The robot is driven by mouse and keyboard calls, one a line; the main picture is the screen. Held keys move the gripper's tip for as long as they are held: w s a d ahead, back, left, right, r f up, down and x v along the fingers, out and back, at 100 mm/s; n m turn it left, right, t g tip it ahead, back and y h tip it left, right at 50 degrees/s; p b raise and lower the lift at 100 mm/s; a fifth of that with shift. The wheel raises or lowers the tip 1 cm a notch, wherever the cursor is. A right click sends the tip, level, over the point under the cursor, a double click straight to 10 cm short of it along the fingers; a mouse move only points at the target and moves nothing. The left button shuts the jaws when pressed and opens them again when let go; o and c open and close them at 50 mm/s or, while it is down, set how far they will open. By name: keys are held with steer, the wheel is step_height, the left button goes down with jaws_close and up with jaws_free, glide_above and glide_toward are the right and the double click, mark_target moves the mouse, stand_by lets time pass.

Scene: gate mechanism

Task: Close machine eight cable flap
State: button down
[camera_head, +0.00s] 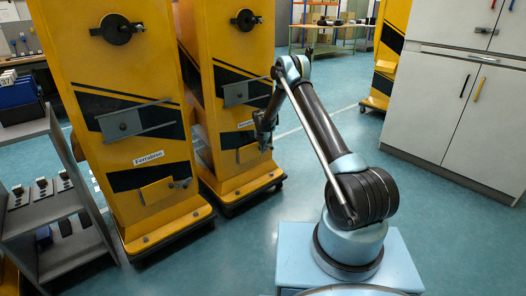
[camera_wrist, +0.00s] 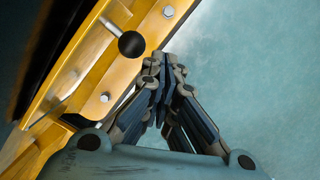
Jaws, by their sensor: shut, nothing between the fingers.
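Two yellow machines with black stripes stand side by side in the head view, a left one (camera_head: 125,85) and a right one (camera_head: 243,60). No number eight is legible on either. Each has a small yellow flap low on its front, one on the left machine (camera_head: 157,193) and one on the right machine (camera_head: 249,153). My gripper (camera_head: 264,146) is beside the right machine's flap, partly in front of that machine. In the wrist view, my gripper (camera_wrist: 164,72) is shut and empty beside a yellow part with a black round knob (camera_wrist: 132,44). I cannot tell whether it touches.
A grey shelf rack (camera_head: 70,225) with small black items stands at the left. A white cabinet (camera_head: 470,110) stands at the right, and a shelf with boxes (camera_head: 330,25) at the back. The teal floor (camera_head: 330,125) between the machines and the cabinet is open.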

steer(key=s+d+r, duration=0.3)
steer(key=s+r, duration=0.1)
steer(key=r, duration=0.6)
steer(key=s+d+f+m+t+y, duration=0.15)
steer(key=d+m+y, duration=0.25)
steer(key=m, duration=0.7)
steer(key=s+d+f+m+t+y, duration=0.1)
steer(key=d+f+m+t+y, duration=0.2)
steer(key=m, duration=0.8)
steer(key=w+a+f+g+y, duration=0.1)
steer(key=w+a+f, duration=0.6)
steer(key=a, duration=0.1)
steer(key=shift+a+f, duration=0.15)
steer(key=shift+w, duration=0.1)
